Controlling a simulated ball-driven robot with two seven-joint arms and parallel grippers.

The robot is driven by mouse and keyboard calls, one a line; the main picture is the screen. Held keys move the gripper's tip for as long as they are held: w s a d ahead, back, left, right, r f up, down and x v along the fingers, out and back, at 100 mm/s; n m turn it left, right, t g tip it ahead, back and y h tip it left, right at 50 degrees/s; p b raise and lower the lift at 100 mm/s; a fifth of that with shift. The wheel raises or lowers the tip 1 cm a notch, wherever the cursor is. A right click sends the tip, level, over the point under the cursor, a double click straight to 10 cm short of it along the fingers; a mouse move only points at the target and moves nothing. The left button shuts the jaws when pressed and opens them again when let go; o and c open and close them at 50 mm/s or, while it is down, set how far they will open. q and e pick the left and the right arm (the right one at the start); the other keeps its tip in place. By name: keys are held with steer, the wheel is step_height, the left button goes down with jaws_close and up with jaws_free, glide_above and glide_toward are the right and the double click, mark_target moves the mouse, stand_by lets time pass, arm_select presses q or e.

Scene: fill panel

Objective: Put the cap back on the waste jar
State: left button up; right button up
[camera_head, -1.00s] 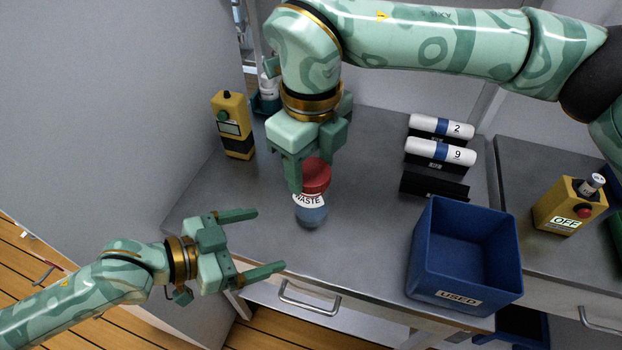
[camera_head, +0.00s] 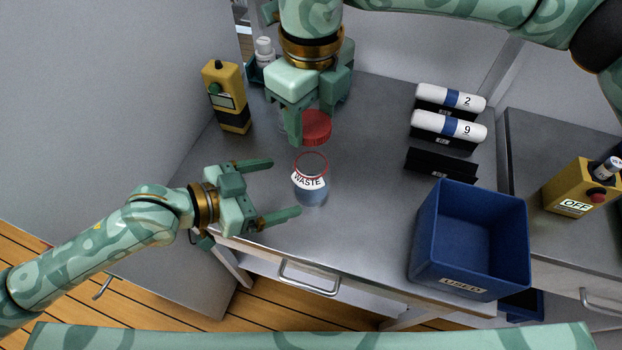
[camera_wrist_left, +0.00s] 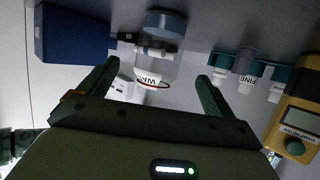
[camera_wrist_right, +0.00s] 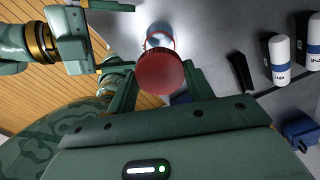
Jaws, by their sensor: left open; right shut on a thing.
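The waste jar (camera_head: 310,186) stands upright on the steel bench, uncapped, with clear walls, a red ring at its mouth and a WASTE label. It also shows in the left wrist view (camera_wrist_left: 160,64). My right gripper (camera_head: 306,128) is shut on the red cap (camera_head: 317,126) and holds it above the jar, a little behind it in the head view. The cap partly covers the jar in the right wrist view (camera_wrist_right: 160,73). My left gripper (camera_head: 284,188) is open and empty, with its fingers pointing at the jar from the left, apart from it.
A blue USED bin (camera_head: 468,245) stands at the front right. A rack with white cylinders (camera_head: 448,130) is behind it. A yellow handheld device (camera_head: 227,97) stands at the back left. A yellow OFF box (camera_head: 580,188) is on the right bench. The bench around the jar is clear.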

arm_select(q)
steer(key=x, duration=0.8)
steer(key=shift+w+d+f, duration=0.1)
steer(key=shift+d+f, duration=0.05)
steer(key=c, duration=1.5)
arm_select(e)
glide_above(312, 152)
steer(key=s, duration=0.2)
steer(key=shift+s+f, duration=0.15)
steer(key=shift+f, duration=2.35)
steer(key=shift+f, duration=0.9)
steer(key=shift+f, duration=0.35)
steer(key=shift+f, duration=0.3)
